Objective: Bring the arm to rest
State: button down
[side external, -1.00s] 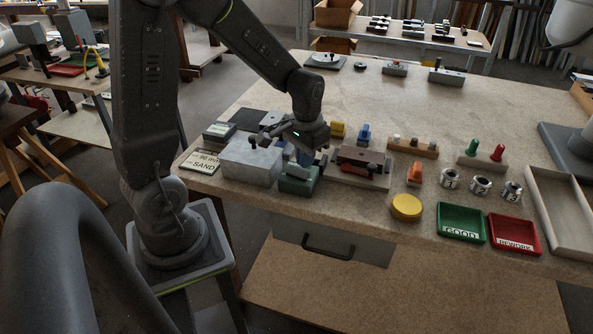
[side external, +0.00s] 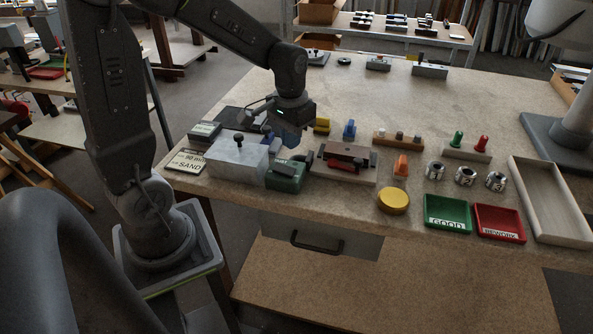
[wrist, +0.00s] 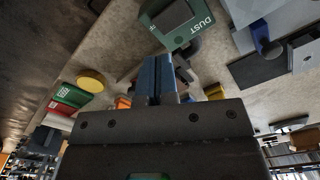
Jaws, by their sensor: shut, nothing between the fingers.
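My gripper (side external: 291,140) is shut and empty. It hangs above the bench (side external: 440,105), just behind the green DUST box (side external: 287,176). In the wrist view its blue fingers (wrist: 158,75) are together with nothing between them. The green DUST box also shows at the top of the wrist view (wrist: 178,22). A grey block (side external: 236,162) with a dark knob stands left of the green box.
A brown and red fixture (side external: 345,158) sits right of the green box. Yellow (side external: 321,125), blue (side external: 349,129) and orange (side external: 401,165) pieces stand nearby. Green GOOD (side external: 447,212) and red REWORK (side external: 499,222) trays lie front right. The bench's middle back is clear.

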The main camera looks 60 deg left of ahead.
jog(key=s+d+r+m+t, duration=0.3)
jog(key=s+d+r+t, duration=0.2)
jog(key=s+d+r, duration=0.5)
jog(key=shift+s+r, duration=0.2)
jog(key=shift+s, duration=0.35)
jog(key=shift+d, duration=0.1)
